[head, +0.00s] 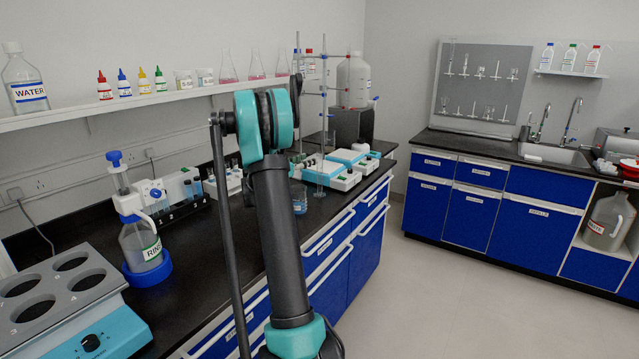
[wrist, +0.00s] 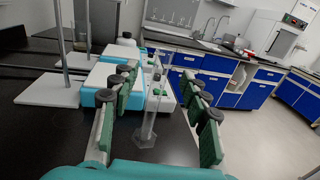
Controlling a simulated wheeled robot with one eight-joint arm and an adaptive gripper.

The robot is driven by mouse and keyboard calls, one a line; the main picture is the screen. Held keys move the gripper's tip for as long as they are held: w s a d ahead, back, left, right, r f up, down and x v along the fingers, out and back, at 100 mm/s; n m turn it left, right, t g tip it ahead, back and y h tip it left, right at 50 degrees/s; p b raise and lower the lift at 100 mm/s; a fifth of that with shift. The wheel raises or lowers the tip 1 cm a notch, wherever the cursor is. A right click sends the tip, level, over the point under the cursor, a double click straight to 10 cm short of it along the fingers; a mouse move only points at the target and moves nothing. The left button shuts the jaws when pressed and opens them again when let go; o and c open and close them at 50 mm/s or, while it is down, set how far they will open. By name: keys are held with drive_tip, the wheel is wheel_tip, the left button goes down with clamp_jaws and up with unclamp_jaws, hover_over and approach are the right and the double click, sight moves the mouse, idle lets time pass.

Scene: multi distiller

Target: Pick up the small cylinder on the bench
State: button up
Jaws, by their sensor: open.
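A slim clear graduated cylinder (wrist: 150,118) stands upright on the black bench in the wrist view, on a clear foot. My gripper (wrist: 160,75) is open, with its green-padded fingers spread on either side of the cylinder in the picture. The pads do not appear to touch it, and how far ahead of them it stands is hard to judge. In the head view a clear upright cylinder (head: 320,178) shows on the bench just right of my arm.
White and teal devices (head: 345,161) stand close beside the cylinder. A lab stand with a pale base (wrist: 50,90) is left of my fingers. A beaker (head: 299,200) and a rinse bottle (head: 142,245) are on the bench. The floor is clear.

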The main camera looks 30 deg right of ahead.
sight(318, 156)
drive_tip(key=x, duration=0.7)
drive_tip(key=shift+s+d+r, duration=0.15)
drive_tip(key=shift+d, duration=0.05)
clamp_jaws()
